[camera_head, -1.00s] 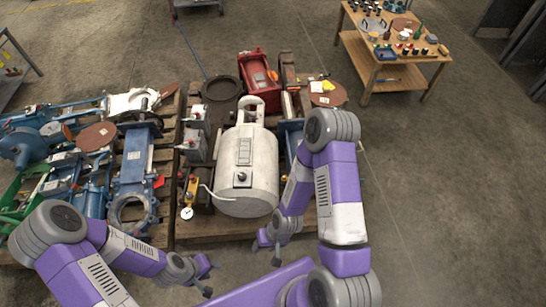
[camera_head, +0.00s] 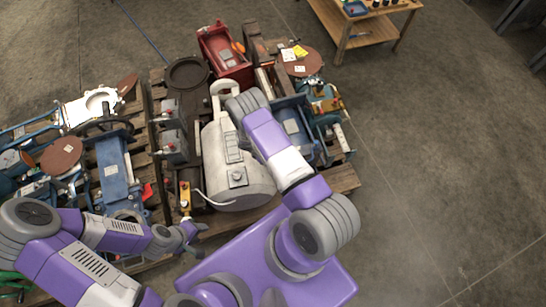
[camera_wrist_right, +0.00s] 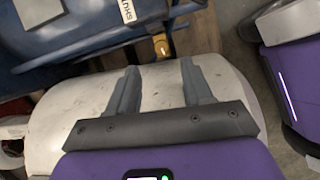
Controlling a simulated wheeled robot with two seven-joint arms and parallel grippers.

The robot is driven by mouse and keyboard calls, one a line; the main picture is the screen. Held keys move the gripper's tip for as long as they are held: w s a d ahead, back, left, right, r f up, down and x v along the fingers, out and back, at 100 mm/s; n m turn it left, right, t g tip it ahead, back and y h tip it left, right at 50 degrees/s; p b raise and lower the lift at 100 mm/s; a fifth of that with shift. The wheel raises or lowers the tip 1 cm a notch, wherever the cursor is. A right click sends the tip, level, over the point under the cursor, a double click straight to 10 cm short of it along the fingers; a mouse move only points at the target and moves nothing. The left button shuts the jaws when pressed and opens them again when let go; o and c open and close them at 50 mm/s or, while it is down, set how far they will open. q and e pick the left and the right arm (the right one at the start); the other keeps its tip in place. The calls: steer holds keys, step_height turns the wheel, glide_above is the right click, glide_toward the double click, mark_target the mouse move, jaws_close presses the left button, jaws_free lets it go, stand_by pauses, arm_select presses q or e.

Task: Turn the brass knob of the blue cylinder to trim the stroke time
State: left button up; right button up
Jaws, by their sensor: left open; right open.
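The blue cylinder (camera_head: 292,125) lies on the pallet right of the white tank, partly hidden by my right arm in the head view. A blue body (camera_wrist_right: 75,45), likely the same cylinder, fills the upper left of the right wrist view. A small brass fitting (camera_wrist_right: 161,47), seemingly the knob, shows at its lower edge. My right gripper (camera_wrist_right: 160,78) is open and empty over a white surface, with the brass piece ahead between its fingers; I cannot judge the gap. It is hidden in the head view. My left gripper (camera_head: 199,238) is open and empty near the pallet's front edge.
The white tank (camera_head: 218,150) stands close beside the blue cylinder. A red unit (camera_head: 225,55) and a brown disc (camera_head: 300,62) are behind. Another pallet holds a blue valve (camera_head: 115,175) at left. A wooden table (camera_head: 365,32) is at the back. Floor at right is clear.

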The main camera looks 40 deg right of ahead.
steer(key=b+x, duration=0.2)
steer(key=x, duration=0.5)
steer(key=shift+s, duration=0.15)
steer(key=shift+c, duration=0.4)
